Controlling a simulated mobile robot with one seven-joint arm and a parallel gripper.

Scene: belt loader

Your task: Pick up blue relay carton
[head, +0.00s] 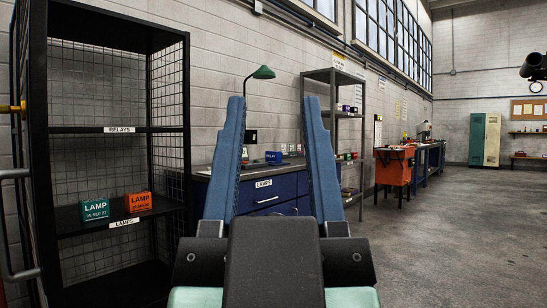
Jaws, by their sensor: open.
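A small blue carton (273,157) with a pale label sits on the workbench (285,184) against the wall. Its lettering is too small to read surely. My gripper (274,98) is open, with its two blue stepped fingers pointing ahead and apart. The carton shows in the gap between the fingers, well beyond them, and nothing is held. A green lamp carton (95,209) and an orange lamp carton (138,202) sit on the lower shelf of the black cage rack at the left.
The black rack (118,130) stands close at left; its shelf labelled RELAYS is empty. A green desk lamp (263,73) rises from the bench. A grey shelf unit (337,77) and an orange cabinet (393,167) stand beyond. The floor (450,235) at right is clear.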

